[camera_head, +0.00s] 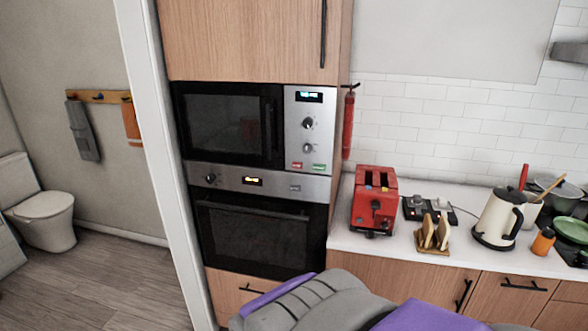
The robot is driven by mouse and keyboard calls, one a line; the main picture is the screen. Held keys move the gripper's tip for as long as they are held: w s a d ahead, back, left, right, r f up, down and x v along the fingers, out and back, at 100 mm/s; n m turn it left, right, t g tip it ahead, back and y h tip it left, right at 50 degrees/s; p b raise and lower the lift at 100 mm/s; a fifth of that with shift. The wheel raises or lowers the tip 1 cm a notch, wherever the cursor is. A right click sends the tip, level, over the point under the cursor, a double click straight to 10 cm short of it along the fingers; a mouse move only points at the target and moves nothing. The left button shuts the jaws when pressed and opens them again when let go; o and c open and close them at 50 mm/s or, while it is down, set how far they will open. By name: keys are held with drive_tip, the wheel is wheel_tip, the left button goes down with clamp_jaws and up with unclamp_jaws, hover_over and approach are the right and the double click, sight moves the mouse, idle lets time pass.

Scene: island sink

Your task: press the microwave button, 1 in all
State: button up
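The microwave (222,124) is built into a tall wooden cabinet, left of centre, with a dark door. Its silver control panel (308,135) is on the right side, with a lit display, two dark knobs, a red button (297,165) at lower left and a green button (319,168) at lower right. The door looks shut. My gripper is not in view. Part of my own grey and purple body shows at the bottom.
An oven (250,232) sits below the microwave. To the right, a counter (355,249) holds a red toaster (374,203), a toast rack (433,236) and a kettle (497,220). A red fire extinguisher (349,125) hangs beside the cabinet. Bare floor (95,285) lies at left, beyond a white door frame.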

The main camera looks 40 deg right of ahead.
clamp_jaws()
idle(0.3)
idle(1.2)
